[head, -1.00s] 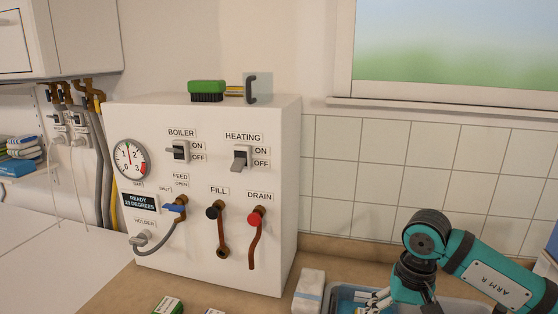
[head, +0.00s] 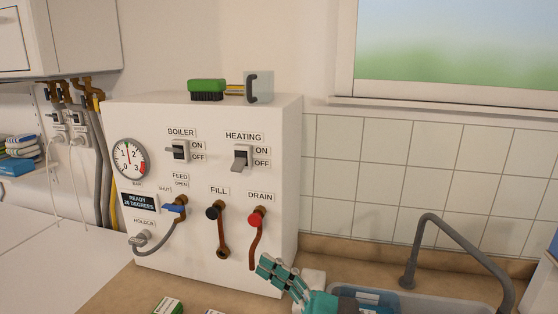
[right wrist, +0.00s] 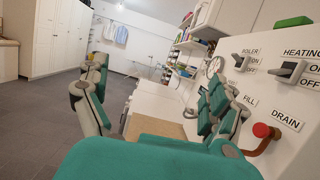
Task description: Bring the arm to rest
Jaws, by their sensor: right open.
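My right gripper (head: 272,268) shows in the head view at the bottom, just right of centre, in front of the lower right corner of the white boiler box (head: 228,275). The red drain knob (right wrist: 261,130) lies beyond the finger on the right in that view. Most of the right arm is out of the head view, below the bottom edge. My left gripper is in neither view.
A sink with a grey tap (head: 455,225) and a blue tray (head: 372,298) lies right of the gripper. A pale block (head: 313,277) stands behind it. The wrist view shows open floor (right wrist: 45,115).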

